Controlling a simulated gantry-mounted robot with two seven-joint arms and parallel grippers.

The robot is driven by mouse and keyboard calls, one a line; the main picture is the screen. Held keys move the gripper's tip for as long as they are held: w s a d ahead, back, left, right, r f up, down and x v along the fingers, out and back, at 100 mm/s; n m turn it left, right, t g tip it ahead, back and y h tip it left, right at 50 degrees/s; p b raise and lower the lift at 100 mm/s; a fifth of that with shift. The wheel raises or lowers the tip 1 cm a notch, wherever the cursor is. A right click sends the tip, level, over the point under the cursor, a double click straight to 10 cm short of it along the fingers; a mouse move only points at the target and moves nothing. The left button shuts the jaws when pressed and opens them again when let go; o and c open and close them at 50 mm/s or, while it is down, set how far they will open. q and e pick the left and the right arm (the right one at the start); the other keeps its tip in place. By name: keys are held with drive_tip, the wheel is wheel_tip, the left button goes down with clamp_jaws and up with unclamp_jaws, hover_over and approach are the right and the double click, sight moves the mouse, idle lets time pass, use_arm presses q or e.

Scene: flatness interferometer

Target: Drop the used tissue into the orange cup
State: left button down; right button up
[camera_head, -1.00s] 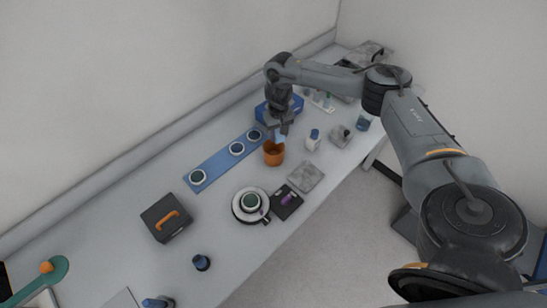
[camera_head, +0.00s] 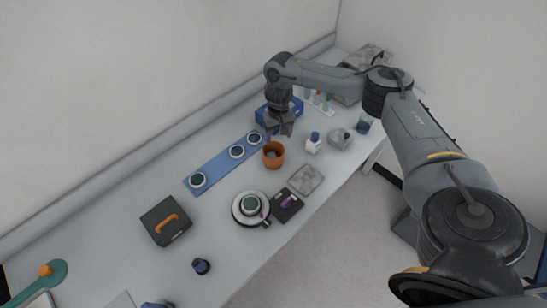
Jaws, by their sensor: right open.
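The orange cup (camera_head: 274,160) stands upright on the bench, near the right end of the blue strip. A small grey-blue patch shows inside its mouth; it looks like the used tissue (camera_head: 271,154), though it is too small to be sure. My right gripper (camera_head: 280,134) is open and empty, pointing down just above and behind the cup, apart from it. My left gripper is out of view.
Behind my right gripper is a blue box (camera_head: 292,112). A blue strip with round pieces (camera_head: 220,165) lies left of the cup. A white bottle (camera_head: 313,145) and a grey slab (camera_head: 306,179) are to its right. A black case (camera_head: 165,222) stands front left.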

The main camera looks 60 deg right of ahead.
wheel_tip(320, 180, up, 10)
drive_tip(key=p, duration=0.4)
drive_tip(key=shift+f+p, duration=0.15)
drive_tip(key=shift+p, duration=0.25)
